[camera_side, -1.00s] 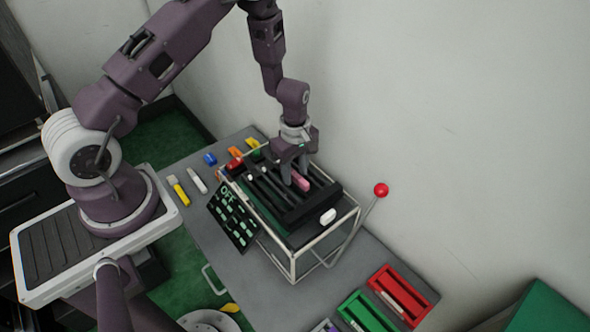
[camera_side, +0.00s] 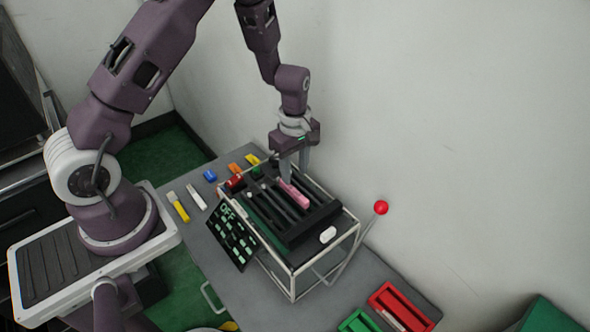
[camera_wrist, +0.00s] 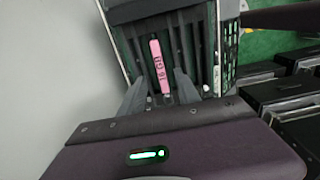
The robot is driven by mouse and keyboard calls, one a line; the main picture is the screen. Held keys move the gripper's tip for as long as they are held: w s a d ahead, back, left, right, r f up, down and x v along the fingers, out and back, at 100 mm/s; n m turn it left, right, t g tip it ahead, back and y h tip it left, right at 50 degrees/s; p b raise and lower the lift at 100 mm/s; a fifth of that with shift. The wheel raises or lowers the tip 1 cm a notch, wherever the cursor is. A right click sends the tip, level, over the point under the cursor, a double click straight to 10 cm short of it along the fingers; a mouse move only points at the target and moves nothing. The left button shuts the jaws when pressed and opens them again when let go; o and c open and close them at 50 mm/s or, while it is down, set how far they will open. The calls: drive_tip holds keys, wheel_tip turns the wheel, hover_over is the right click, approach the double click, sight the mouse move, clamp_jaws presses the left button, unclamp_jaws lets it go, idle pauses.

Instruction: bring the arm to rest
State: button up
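My gripper (camera_side: 294,170) is above the black slotted unit (camera_side: 298,234) in the wire-framed fixture, on the grey table. In the wrist view my gripper (camera_wrist: 160,88) has its two fingers spread apart with nothing between their tips. A pink labelled bar (camera_side: 295,193) lies in the unit just below the fingers; it also shows in the wrist view (camera_wrist: 159,66), beyond the fingertips. It looks clear of both fingers, though the exact gap is hard to tell. A lever with a red ball (camera_side: 381,208) stands at the fixture's right side.
A dark panel with pale green marks (camera_side: 233,236) leans on the fixture's front left. Yellow (camera_side: 178,207), white (camera_side: 196,196) and blue (camera_side: 210,176) pieces lie left. Red (camera_side: 404,306) and green (camera_side: 358,322) trays are front right. A pale wall (camera_side: 480,130) stands behind.

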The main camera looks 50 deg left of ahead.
drive_tip(key=s+d+r+m+t, duration=0.1)
drive_tip(key=s+r+m, duration=0.15)
drive_tip(key=r, duration=0.45)
drive_tip(key=s+d+r+m+t, duration=0.1)
drive_tip(key=d+r+m, duration=0.15)
drive_tip(key=r, duration=0.35)
drive_tip(key=s+d+r+m, duration=0.1)
drive_tip(key=s+r+m, duration=0.15)
drive_tip(key=r, duration=0.45)
drive_tip(key=s+r+m+t, duration=0.1)
drive_tip(key=s+r+m, duration=0.3)
drive_tip(key=s, duration=0.4)
drive_tip(key=s+r+m+t, duration=0.2)
drive_tip(key=s+r+m, duration=0.3)
drive_tip(key=s, duration=0.4)
drive_tip(key=shift+d+m+t, duration=0.3)
drive_tip(key=shift+d+m, duration=0.05)
drive_tip(key=shift+m, duration=0.4)
